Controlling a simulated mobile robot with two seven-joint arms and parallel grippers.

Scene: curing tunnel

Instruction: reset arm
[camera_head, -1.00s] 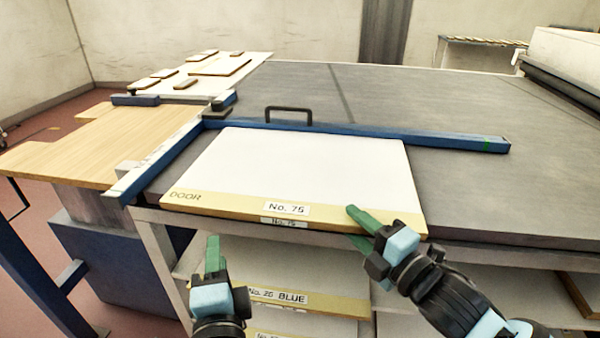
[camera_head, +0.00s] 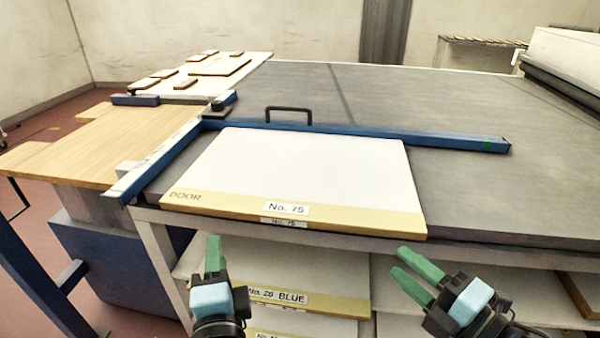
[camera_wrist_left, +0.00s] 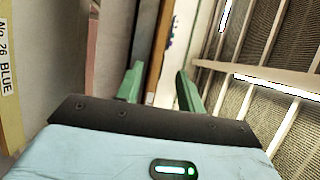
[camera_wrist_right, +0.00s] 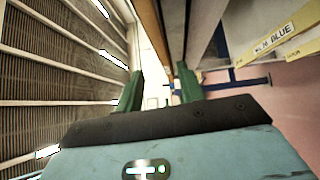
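My left gripper (camera_head: 213,255) is in front of the shelves below the table edge, at the lower middle left of the head view. In the left wrist view its green fingers (camera_wrist_left: 158,88) stand apart with nothing between them. My right gripper (camera_head: 413,268) is at the lower right of the head view, in front of the table edge and clear of the panel. Its fingers (camera_wrist_right: 158,88) are apart and empty in the right wrist view.
A white door panel (camera_head: 300,165) labelled No. 75 lies on the grey table (camera_head: 470,185), against the blue fence (camera_head: 400,134). Panels labelled No. 26 BLUE (camera_head: 330,302) lie on the shelf below. A wooden side table (camera_head: 80,150) stands left.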

